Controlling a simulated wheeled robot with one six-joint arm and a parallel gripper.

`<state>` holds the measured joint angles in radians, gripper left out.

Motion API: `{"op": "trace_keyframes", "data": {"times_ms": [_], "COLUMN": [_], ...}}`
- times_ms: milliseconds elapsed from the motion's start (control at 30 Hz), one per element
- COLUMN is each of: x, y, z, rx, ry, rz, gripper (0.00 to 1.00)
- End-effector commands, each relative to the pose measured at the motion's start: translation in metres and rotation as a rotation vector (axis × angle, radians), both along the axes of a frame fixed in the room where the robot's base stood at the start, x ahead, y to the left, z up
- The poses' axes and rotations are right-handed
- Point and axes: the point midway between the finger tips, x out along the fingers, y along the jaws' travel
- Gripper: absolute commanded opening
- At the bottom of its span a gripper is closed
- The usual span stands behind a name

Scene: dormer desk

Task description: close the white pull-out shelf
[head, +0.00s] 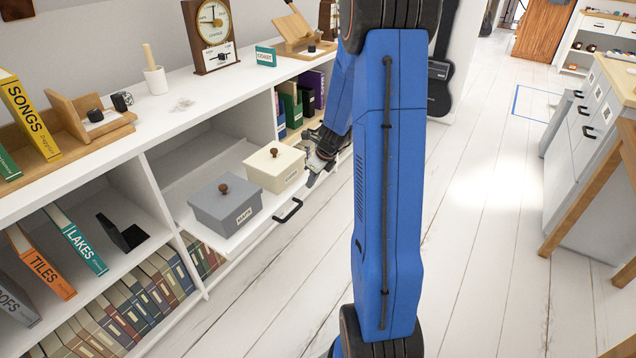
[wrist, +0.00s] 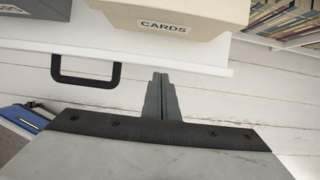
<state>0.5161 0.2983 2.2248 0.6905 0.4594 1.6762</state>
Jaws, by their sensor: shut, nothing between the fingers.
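The white pull-out shelf (head: 252,228) stands out from the low white bookcase, with a black bar handle (head: 288,211) on its front edge. In the wrist view the shelf's front (wrist: 205,63) crosses the upper part, with the handle (wrist: 86,76) at left. My gripper (head: 313,177) is by the right end of the shelf's front. Its fingers (wrist: 160,78) are together and empty, pointing at the shelf front to the right of the handle. I cannot tell whether the tips touch it.
A grey lidded box (head: 224,204) and a cream lidded box (head: 274,168), labelled CARDS, sit on the shelf. Books fill compartments beside and below. A clock (head: 211,35) stands on the bookcase top. The white plank floor (head: 470,240) in front is clear.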

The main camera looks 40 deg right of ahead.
Motion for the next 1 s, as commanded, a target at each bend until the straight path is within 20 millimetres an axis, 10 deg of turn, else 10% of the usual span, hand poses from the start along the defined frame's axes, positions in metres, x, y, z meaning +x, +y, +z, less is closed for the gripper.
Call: {"op": "trace_keyframes", "data": {"times_ms": [633, 1000], "x": [0.013, 0.084], "y": [0.005, 0.031], "z": [0.000, -0.001], "rx": [0.001, 0.000], "ry": [0.000, -0.001], "rz": [0.000, 0.004], "gripper": [0.00, 0.00]}}
